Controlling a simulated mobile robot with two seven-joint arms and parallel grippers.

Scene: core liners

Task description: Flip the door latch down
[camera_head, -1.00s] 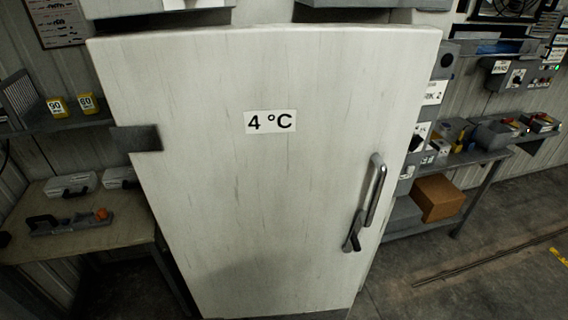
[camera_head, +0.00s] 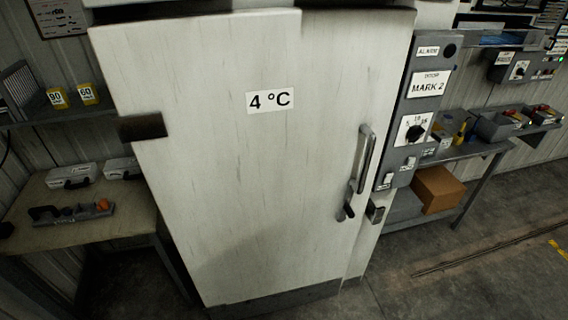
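A large white door (camera_head: 230,190) with a "4 °C" label (camera_head: 270,100) fills the middle of the head view. It looks shut or nearly shut; I cannot tell whether it is flush with the frame. A long upright metal handle (camera_head: 366,152) is near its right edge. The door latch (camera_head: 346,206), a small dark lever, sits at the handle's lower end; its exact position is hard to tell. A small metal catch (camera_head: 376,213) is on the frame just right of the latch. Neither of my grippers is in view.
A grey control panel (camera_head: 412,125) with a dial and switches stands right of the door. Beyond it are a shelf with a cardboard box (camera_head: 438,188) and trays. At left is a workbench (camera_head: 70,225) with cases and a tool. Floor at lower right is clear.

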